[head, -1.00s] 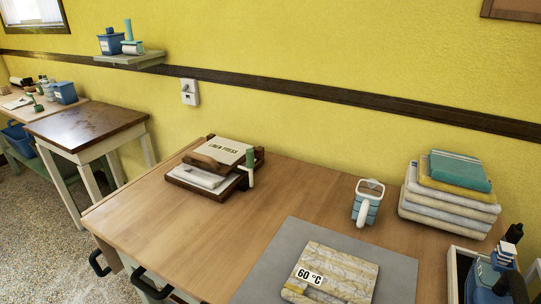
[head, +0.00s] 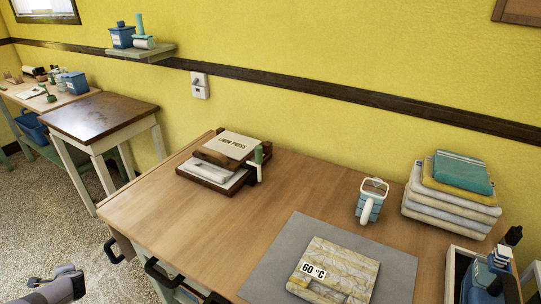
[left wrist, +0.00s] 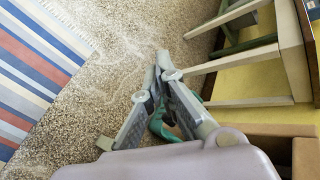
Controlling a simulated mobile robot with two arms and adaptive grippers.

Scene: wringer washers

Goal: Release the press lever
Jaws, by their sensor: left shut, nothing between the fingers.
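The linen press (head: 222,154) stands at the back left of the wooden table, with a cream top board lettered as a press and a dark wooden base. White folded cloth (head: 208,168) lies between its boards. The press lever (head: 258,160), with a green grip and pale shaft, stands upright at the press's right side. My left gripper (head: 70,275) is low at the bottom left of the head view, over the floor and well away from the lever. In the left wrist view its fingers (left wrist: 162,62) are shut with nothing between them. My right gripper is not in view.
The table (head: 165,225) has free wood in front of the press. A grey mat (head: 275,260) carries a stained cloth (head: 335,268) marked 60 °C. A blue-and-white jug (head: 370,203) and stacked towels (head: 450,195) stand right. Black handles (head: 155,270) project from the front edge.

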